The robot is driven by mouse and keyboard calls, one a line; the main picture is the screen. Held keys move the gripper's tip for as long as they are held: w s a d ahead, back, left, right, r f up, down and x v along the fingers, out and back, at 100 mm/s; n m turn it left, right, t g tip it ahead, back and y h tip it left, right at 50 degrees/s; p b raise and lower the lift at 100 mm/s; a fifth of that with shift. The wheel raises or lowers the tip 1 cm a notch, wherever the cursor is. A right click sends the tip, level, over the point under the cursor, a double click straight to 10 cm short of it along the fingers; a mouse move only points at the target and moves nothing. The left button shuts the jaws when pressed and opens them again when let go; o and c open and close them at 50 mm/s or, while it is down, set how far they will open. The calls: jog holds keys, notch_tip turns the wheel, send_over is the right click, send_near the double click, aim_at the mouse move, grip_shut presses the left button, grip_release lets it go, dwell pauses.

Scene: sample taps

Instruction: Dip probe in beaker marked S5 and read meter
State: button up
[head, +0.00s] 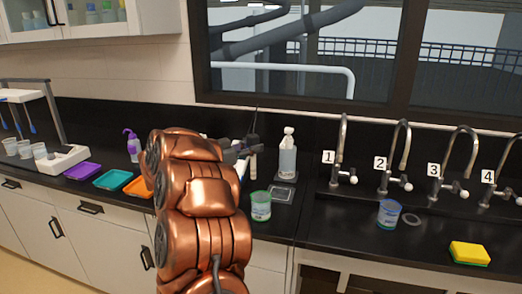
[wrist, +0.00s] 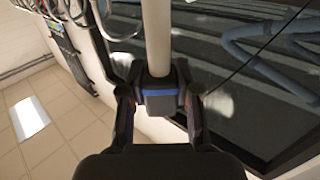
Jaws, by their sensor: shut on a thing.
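My gripper (head: 240,148) is raised over the counter, partly hidden behind my copper arm in the head view. In the wrist view my gripper (wrist: 160,100) is shut on a pale rod-shaped probe (wrist: 156,40) with a dark, blue-banded block between the fingers. A thin cable runs up near the gripper in the head view. A beaker with a green rim (head: 260,206) stands on the counter right of my arm. A blue beaker (head: 389,214) stands before the taps. I cannot read an S5 mark on either. I cannot make out a meter for certain.
Taps labelled 1 to 4 line the back right, with a yellow-green sponge (head: 469,253) in front. A spray bottle (head: 287,155) stands behind the green-rimmed beaker. Purple (head: 83,171), teal (head: 112,180) and orange trays and a white rack (head: 62,158) are left.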

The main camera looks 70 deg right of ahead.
jog(key=shift+m+g+y, duration=0.5)
jog(key=shift+m+g, duration=0.1)
jog(key=shift+g, duration=0.2)
jog(key=s+f+b, duration=0.2)
jog(key=f+b, duration=0.1)
jog(key=s+f+b, duration=0.1)
jog(key=f, duration=0.1)
jog(key=shift+s+a, duration=0.1)
jog(key=shift+a, duration=0.05)
jog(key=shift+a, duration=0.1)
jog(key=shift+f, duration=0.15)
jog(key=shift+f, duration=0.65)
jog(key=shift+f, duration=0.15)
dwell(0.4)
notch_tip(320, 180, down, 7)
jog(key=b, duration=0.2)
dwell(1.2)
jog(key=shift+r, duration=0.3)
dwell(1.7)
